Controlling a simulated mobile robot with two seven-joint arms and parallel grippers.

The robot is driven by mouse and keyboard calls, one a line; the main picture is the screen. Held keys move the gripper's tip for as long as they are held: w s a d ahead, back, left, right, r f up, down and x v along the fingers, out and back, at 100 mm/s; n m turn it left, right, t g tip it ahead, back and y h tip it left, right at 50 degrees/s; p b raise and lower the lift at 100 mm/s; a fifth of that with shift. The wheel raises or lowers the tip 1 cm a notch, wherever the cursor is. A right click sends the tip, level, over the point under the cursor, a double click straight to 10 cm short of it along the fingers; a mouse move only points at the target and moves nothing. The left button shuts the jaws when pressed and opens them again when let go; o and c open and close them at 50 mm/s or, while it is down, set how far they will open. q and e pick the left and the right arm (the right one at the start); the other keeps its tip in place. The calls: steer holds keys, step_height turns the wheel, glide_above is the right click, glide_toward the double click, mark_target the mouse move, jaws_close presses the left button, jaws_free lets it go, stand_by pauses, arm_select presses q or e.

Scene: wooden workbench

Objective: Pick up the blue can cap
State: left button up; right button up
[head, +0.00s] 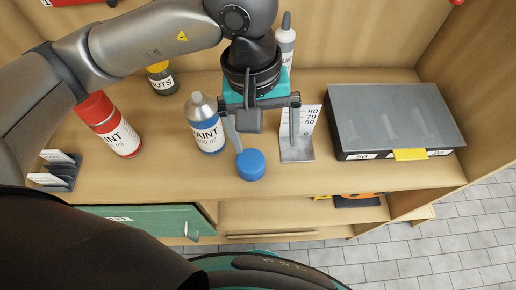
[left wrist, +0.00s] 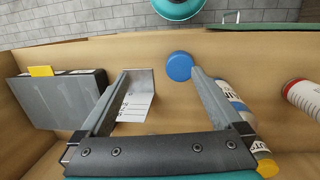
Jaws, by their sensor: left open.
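The blue can cap (head: 251,164) lies on the workbench near its front edge, in front of the blue paint can (head: 205,128), which has no blue cap on its top. My left gripper (head: 264,140) is open and empty, pointing down above the bench behind the cap. In the left wrist view the cap (left wrist: 180,66) shows just inside the right-hand fingertip, and the left gripper's fingers (left wrist: 160,72) are wide apart. Whether a finger touches the cap I cannot tell. My right gripper is not in view.
A small stand with a scale card (head: 300,138) is close to the right of the gripper. A grey organizer case (head: 394,112) stands at right. A red-capped paint can (head: 108,124) and a yellow-capped nuts jar (head: 162,80) stand at left. A white bottle (head: 285,42) is behind.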

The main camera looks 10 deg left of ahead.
mark_target(251, 160)
arm_select(q)
steer(key=shift+t+y, duration=0.4)
steer(key=shift+y, duration=0.4)
steer(key=a+f, duration=0.1)
steer(key=f, duration=0.2)
steer(key=w+a+f, duration=0.1)
steer(key=f, duration=0.2)
steer(key=w+a+f, duration=0.1)
steer(key=f, duration=0.2)
steer(key=shift+f, duration=0.25)
steer(key=shift+s+f+p, duration=0.1)
steer(key=shift+f+p, duration=0.3)
steer(key=shift+f, duration=2.4)
steer(key=shift+c, duration=0.4)
steer(key=c, duration=1.1)
